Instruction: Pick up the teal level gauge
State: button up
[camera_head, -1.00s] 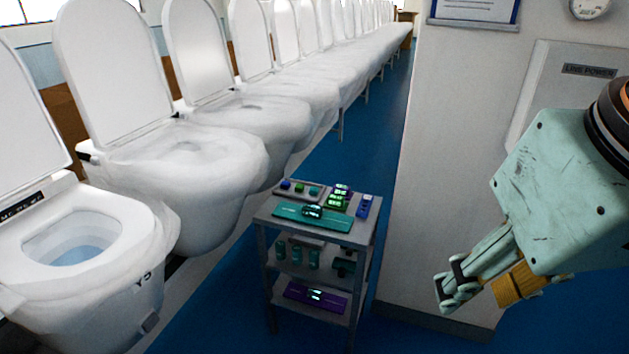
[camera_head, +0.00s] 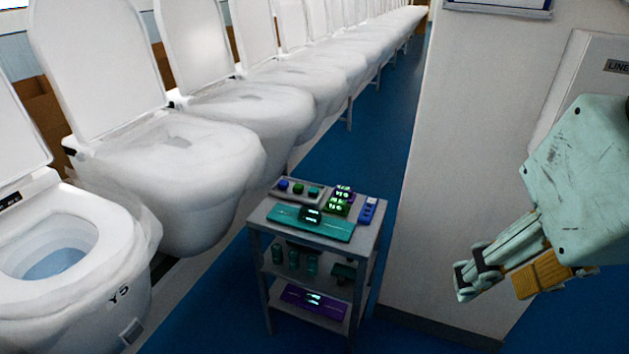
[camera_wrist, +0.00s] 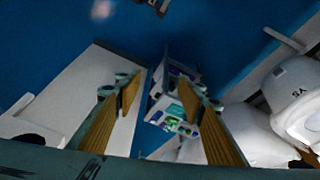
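The teal level gauge (camera_head: 325,229) is a long flat teal bar with a small lit display, lying on the top shelf of a grey cart (camera_head: 375,238). My gripper (camera_head: 478,272) is to the right of the cart in the head view, well apart from the gauge. In the wrist view my gripper (camera_wrist: 164,92) has its fingers spread with nothing held between them. The cart shows small and far off between the fingers in that view, and the right finger partly covers it.
The cart top also holds a tray of coloured buttons (camera_head: 298,189), green-lit devices (camera_head: 338,203) and a blue device (camera_head: 368,209). A purple gauge (camera_head: 314,301) lies on a lower shelf. Toilets (camera_head: 165,150) line the left; a white wall (camera_head: 440,170) stands right.

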dwell(0.3)
jog(key=w, duration=0.1)
jog(key=n+g+p, duration=0.4)
jog(key=n+p, duration=0.4)
jog(key=n, duration=0.6)
send_over(310, 212)
notch_tip(310, 212, down, 24)
jog(key=r, duration=0.1)
jog(key=shift+w+f, duration=0.15)
jog(key=shift+f, duration=0.4)
jog(key=shift+f, duration=0.1)
jog(key=shift+f+b, duration=0.45)
jog(key=shift+f, duration=3.75)
